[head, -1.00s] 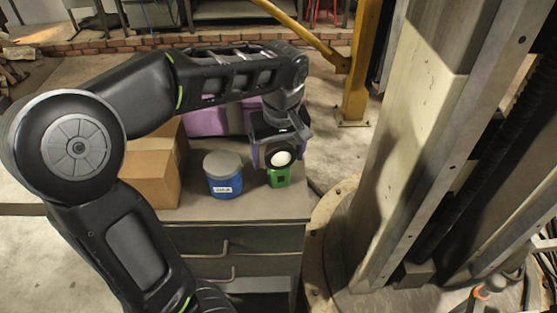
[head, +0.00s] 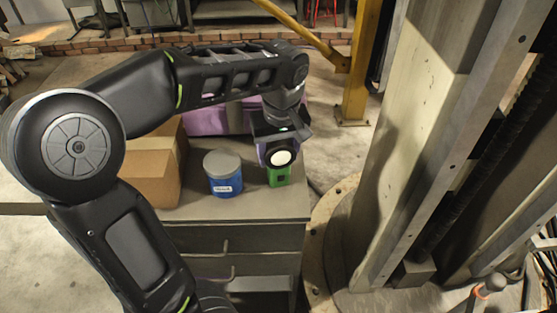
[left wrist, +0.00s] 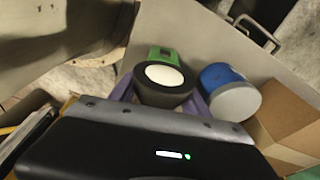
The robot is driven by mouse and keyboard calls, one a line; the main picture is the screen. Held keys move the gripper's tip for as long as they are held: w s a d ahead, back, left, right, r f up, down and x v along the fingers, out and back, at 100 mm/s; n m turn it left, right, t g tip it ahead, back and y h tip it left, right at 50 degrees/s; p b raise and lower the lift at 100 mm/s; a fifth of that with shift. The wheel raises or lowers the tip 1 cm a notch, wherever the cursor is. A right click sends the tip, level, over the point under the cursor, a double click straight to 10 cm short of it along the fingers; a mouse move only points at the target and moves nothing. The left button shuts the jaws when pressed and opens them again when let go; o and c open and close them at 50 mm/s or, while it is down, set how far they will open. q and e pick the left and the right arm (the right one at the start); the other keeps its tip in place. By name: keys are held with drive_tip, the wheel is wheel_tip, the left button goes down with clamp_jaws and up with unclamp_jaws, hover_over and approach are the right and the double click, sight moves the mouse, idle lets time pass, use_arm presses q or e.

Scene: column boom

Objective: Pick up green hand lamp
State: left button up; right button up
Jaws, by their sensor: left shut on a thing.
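The green hand lamp (head: 279,177) stands on the right part of the cabinet top. It has a green body and a dark round head with a white lens. In the left wrist view the lamp (left wrist: 165,84) lies between the purple fingers, with its lens facing the camera. My left gripper (head: 268,153) reaches down from above and is shut on the lamp's head. The fingertips are partly hidden by the lamp head. I cannot tell whether the lamp's base touches the cabinet top. My right gripper is not in view.
A blue tub with a grey lid (head: 223,174) stands just left of the lamp. A cardboard box (head: 152,178) is farther left, and a purple case (head: 207,121) is behind. A large column (head: 420,130) rises to the right of the cabinet (head: 255,207).

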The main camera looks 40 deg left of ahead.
use_arm(q)
drive_tip(key=c, duration=0.7)
drive_tip(key=shift+o, duration=0.2)
drive_tip(key=shift+r, duration=0.15)
wheel_tip(320, 180, up, 7)
drive_tip(key=shift+w+f+b, duration=0.1)
drive_tip(key=shift+f+b, duration=0.05)
drive_tip(key=shift+b, duration=0.2)
wheel_tip(320, 180, up, 3)
drive_tip(key=shift+r+p, duration=0.1)
drive_tip(key=shift+p, duration=1.05)
